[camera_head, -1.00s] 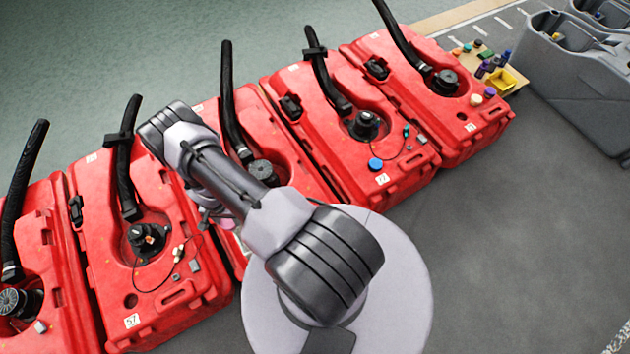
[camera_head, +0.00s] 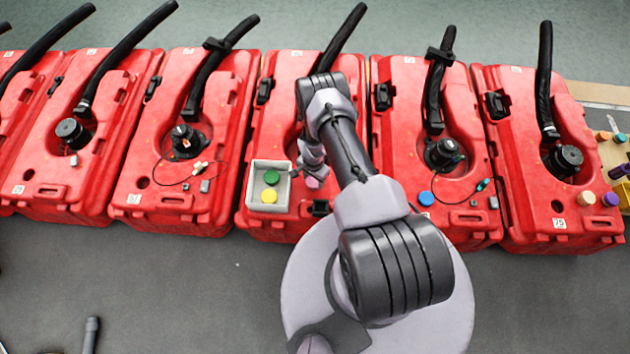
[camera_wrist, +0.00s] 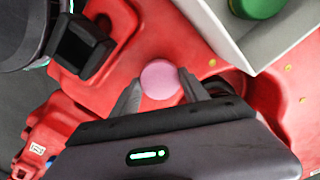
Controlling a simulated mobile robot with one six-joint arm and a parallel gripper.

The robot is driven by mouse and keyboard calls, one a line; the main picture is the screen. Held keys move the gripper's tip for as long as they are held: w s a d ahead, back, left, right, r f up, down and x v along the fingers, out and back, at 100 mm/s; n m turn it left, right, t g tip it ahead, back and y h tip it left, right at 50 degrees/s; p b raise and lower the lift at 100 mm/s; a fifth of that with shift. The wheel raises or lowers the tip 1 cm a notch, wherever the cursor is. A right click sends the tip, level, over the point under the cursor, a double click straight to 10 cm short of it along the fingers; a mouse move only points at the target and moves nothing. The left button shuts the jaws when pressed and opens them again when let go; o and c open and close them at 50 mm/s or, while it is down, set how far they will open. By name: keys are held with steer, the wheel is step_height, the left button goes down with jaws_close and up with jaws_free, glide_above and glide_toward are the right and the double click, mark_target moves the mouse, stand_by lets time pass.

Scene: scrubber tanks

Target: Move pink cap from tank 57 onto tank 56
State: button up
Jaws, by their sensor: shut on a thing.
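The pink cap (camera_wrist: 160,79) is between the fingertips of my gripper (camera_wrist: 160,90) in the wrist view; my gripper is shut on it. In the head view the pink cap (camera_head: 312,183) shows beneath my gripper (camera_head: 313,172), over the front of the middle red tank (camera_head: 264,228), right of a white tray. Whether it touches the tank is unclear. Tank 57 (camera_head: 150,212) is just left of the middle tank; its label was readable earlier. No tank labelled 56 can be read; the middle tank's label is not readable, and my arm covers part of that tank.
The white tray (camera_head: 252,196) holds a green cap (camera_head: 271,176) and a yellow cap (camera_head: 269,195); its wall is close beside my gripper. A blue cap (camera_head: 426,198) sits on the tank to the right. Black hoses rise from the tanks. Grey floor (camera_head: 180,290) in front is mostly clear.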

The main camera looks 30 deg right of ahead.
steer(key=shift+r, duration=0.15)
steer(key=o, duration=1.6)
steer(key=shift+d, duration=0.1)
